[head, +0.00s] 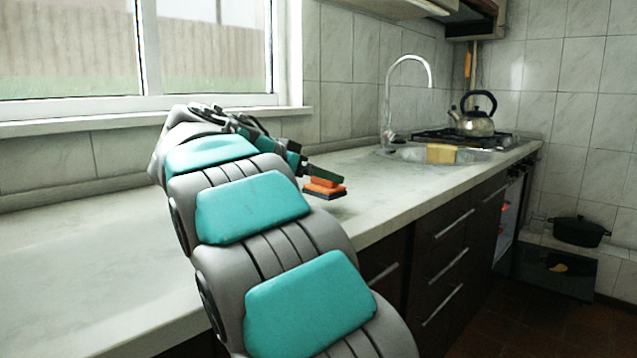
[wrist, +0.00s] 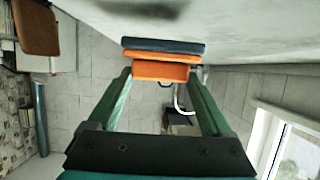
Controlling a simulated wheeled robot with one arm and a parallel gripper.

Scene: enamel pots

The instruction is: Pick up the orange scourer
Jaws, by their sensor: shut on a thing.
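The orange scourer (head: 322,186) is an orange block with a dark grey layer along one face. My gripper (head: 318,177) is shut on it, and it appears held a little above the pale counter (head: 400,193). In the wrist view the scourer (wrist: 160,70) sits between the tips of the two green fingers of my gripper (wrist: 158,75), its dark layer facing the counter. Part of the scourer is hidden by the fingers in the head view.
A yellow sponge-like block (head: 441,153) lies by the sink (head: 475,156). A tap (head: 389,100) rises behind it, and a kettle (head: 474,115) stands on the hob (head: 462,137). A black pot (head: 578,231) is at the lower right. The counter around my gripper is clear.

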